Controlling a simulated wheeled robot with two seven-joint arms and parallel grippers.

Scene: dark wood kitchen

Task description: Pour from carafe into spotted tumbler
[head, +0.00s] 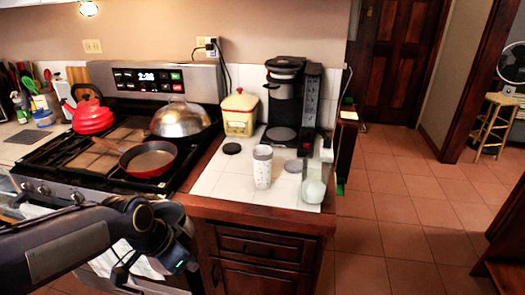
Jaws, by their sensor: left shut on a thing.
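The spotted tumbler (262,170), white with small specks and a grey top, stands upright on the white tiled counter. A pale green rounded vessel (313,190) stands at the counter's front right corner; I cannot tell whether it is the carafe. My left gripper (182,258) is low in front of the stove, left of the counter and below its top, apart from the tumbler. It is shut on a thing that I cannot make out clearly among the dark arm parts. My right gripper is not in view.
A black coffee maker (285,105) stands behind the tumbler, with a yellow canister (239,113) to its left. A red pan (149,160), a steel dome (180,119) and a red kettle (92,116) are on the stove.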

